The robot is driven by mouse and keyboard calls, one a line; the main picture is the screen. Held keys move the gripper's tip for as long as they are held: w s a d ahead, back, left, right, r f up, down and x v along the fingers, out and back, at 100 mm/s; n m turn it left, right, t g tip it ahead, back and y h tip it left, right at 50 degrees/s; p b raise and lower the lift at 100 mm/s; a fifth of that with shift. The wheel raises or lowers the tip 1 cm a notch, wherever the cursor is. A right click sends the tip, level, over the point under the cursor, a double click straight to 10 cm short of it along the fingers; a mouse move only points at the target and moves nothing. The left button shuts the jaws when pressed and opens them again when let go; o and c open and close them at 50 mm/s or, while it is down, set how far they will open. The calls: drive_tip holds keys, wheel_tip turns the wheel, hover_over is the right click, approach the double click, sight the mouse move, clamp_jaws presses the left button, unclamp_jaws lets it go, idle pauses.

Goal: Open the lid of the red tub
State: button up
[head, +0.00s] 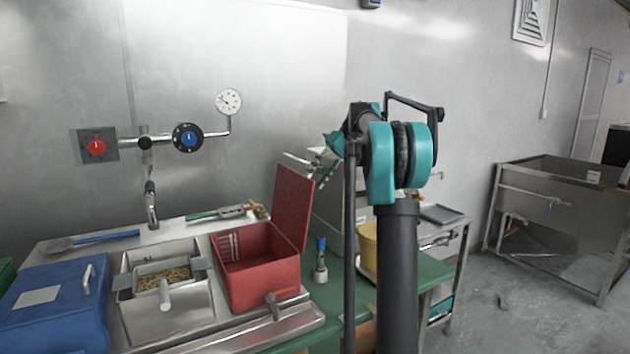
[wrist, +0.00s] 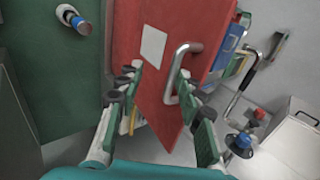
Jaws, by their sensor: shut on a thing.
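The red tub (head: 262,285) stands on the counter in the head view. Its red lid (head: 292,208) is swung up, nearly upright, along the tub's right side. The wrist view shows the lid's outer face (wrist: 150,105) with a white label and a metal handle (wrist: 180,75). My gripper (wrist: 160,90) has its fingers on both sides of the handle area and is shut on the handle. The exact contact is hard to see. In the head view my gripper (head: 319,170) is small and partly lost beside the lid's upper right edge.
A blue tub (head: 62,315) and a metal basin with beans (head: 165,278) stand left of the red tub. A small blue-topped bottle (head: 320,262) stands just right of it. A yellow container (head: 367,246) is behind my arm. A tap (head: 151,205) rises behind the basin.

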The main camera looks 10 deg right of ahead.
drive_tip(key=v, duration=1)
drive_tip(key=shift+d+r, duration=0.3)
drive_tip(key=shift+a+f, duration=0.1)
drive_tip(key=s+a+f+m+t+h, duration=0.1)
drive_tip(key=s+a+f+h, duration=0.15)
drive_tip(key=s+f, duration=0.45)
drive_tip(key=s+a+f+m+t+h, duration=0.1)
drive_tip(key=s+a+f+t+h, duration=0.15)
drive_tip(key=f, duration=0.95)
drive_tip(key=s+a+f+m+t+h, duration=0.1)
drive_tip(key=s+a+f+t+h, duration=0.1)
drive_tip(key=s+f, duration=2.2)
drive_tip(key=s+t+h, duration=0.1)
drive_tip(key=s, duration=0.1)
drive_tip(key=shift+s+f+m, duration=0.25)
drive_tip(key=shift+s+m, duration=0.05)
